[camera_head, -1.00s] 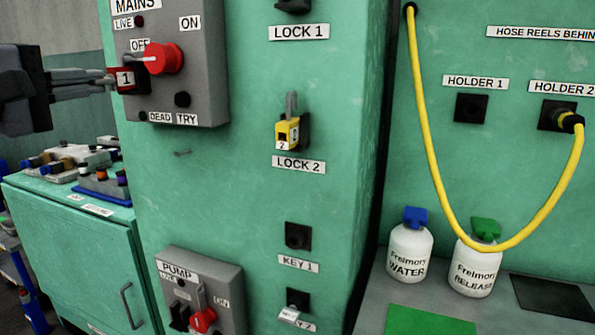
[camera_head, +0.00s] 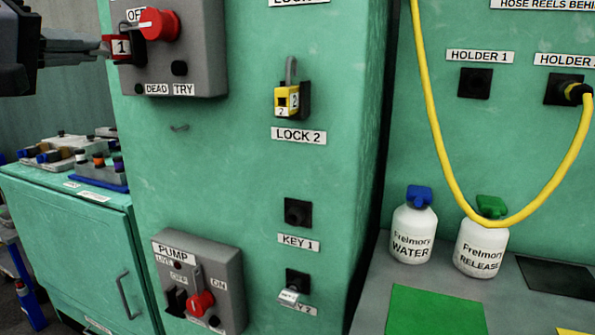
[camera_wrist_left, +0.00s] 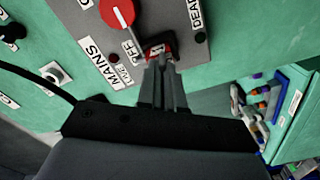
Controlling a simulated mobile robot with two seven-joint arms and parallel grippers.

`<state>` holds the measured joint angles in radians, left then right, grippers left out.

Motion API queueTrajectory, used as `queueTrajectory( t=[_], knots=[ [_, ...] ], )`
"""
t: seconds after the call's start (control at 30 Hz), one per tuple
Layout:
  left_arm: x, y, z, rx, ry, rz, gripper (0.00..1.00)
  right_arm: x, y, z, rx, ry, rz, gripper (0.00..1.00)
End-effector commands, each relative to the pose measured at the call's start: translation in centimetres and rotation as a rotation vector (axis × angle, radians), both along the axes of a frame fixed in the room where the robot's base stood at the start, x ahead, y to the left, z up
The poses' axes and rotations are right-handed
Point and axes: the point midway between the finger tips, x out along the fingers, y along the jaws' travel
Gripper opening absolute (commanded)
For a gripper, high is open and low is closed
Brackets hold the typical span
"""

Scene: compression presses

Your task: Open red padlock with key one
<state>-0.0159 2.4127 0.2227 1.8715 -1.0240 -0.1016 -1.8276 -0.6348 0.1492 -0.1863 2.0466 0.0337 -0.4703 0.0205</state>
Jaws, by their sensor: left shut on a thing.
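The red padlock (camera_head: 123,47), marked 1, sits at the OFF position of the MAINS switch box, beside the round red knob (camera_head: 160,24). It also shows at the fingertips in the left wrist view (camera_wrist_left: 159,48). My left gripper (camera_head: 103,47) comes in from the left, with its narrow fingers shut and their tips at the padlock. Key one is hidden between the fingertips, and I cannot see how deep it sits in the padlock. The KEY 1 holder (camera_head: 298,212) is empty. My right gripper is not in view.
A yellow padlock (camera_head: 287,101) marked 2 hangs above the LOCK 2 label. A key with a pale tag (camera_head: 289,297) is in the KEY 2 holder. The PUMP box (camera_head: 205,285) is below. A yellow hose (camera_head: 432,110) and two white bottles are at the right.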

Motion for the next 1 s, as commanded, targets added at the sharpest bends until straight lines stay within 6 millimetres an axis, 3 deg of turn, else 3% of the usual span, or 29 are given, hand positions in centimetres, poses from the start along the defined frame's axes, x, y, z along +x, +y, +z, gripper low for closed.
queueTrajectory(
  t=[0.33,1.0],
  knots=[
    [0.0,0.0,0.0,0.409,-0.175,0.001,0.0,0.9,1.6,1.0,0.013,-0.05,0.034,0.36],
    [0.1,-0.1,0.2,0.401,-0.171,-0.001,0.0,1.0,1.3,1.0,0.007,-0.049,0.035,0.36]
  ],
)
